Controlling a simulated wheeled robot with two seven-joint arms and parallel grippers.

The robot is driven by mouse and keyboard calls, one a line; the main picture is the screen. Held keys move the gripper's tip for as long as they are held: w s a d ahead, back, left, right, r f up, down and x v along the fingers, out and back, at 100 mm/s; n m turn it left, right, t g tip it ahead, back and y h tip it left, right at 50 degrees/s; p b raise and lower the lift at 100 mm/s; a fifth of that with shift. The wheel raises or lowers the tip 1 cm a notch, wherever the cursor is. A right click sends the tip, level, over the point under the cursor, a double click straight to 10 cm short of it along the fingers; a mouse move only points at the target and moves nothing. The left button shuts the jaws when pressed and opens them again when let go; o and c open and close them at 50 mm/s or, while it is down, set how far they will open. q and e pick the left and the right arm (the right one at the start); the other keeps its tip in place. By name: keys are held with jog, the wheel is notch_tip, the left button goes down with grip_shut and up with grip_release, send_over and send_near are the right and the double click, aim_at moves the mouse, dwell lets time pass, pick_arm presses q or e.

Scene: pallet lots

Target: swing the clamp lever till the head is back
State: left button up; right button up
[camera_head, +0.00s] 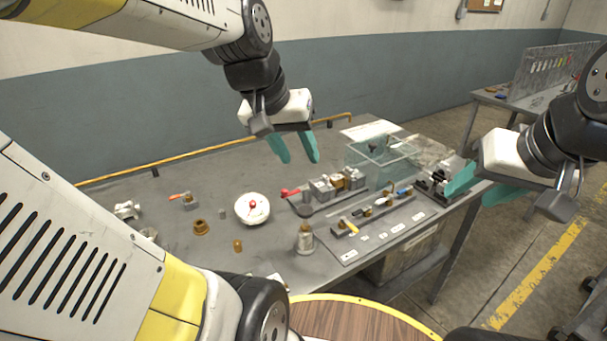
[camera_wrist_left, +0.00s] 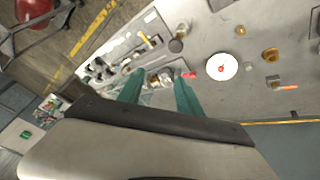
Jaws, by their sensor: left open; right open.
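A red-handled lever (camera_head: 290,192) sticks out from the left end of a grey metal fixture (camera_head: 322,187) on the bench. It looks like the clamp lever; the clamp head is too small to make out. Brass-coloured parts sit among the fixture's blocks. In the left wrist view the red lever (camera_wrist_left: 189,75) is just beyond the right fingertip, with the fixture (camera_wrist_left: 153,76) between the fingers. My left gripper (camera_head: 297,158) is open and empty, above and behind the fixture. My right gripper (camera_head: 466,191) is open and empty at the bench's right end.
A white round dial with a red knob (camera_head: 252,208), brass fittings (camera_head: 200,228) and an orange-handled valve (camera_head: 184,198) stand left of the fixture. A labelled tray (camera_head: 350,255) lies in front, a clear bin (camera_head: 378,160) behind right. The bench's back left is bare.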

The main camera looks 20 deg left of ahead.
pick_arm(q)
jog(key=w+a+f+n+g+h, duration=0.2)
jog(key=w+a+f+n+g, duration=0.2)
jog(key=w+a+f, duration=1)
jog(key=x, duration=0.3)
jog(key=w+x, duration=0.1)
jog(key=x, duration=0.2)
jog(key=w+x, duration=0.1)
jog(key=x, duration=0.2)
jog(key=shift+d+r, duration=0.3)
jog(key=shift+d, duration=0.1)
jog(key=shift+c, duration=0.4)
grip_shut()
jog(key=shift+w+d+r, duration=0.1)
jog(key=shift+d+r, duration=0.05)
jog(key=shift+d, duration=0.05)
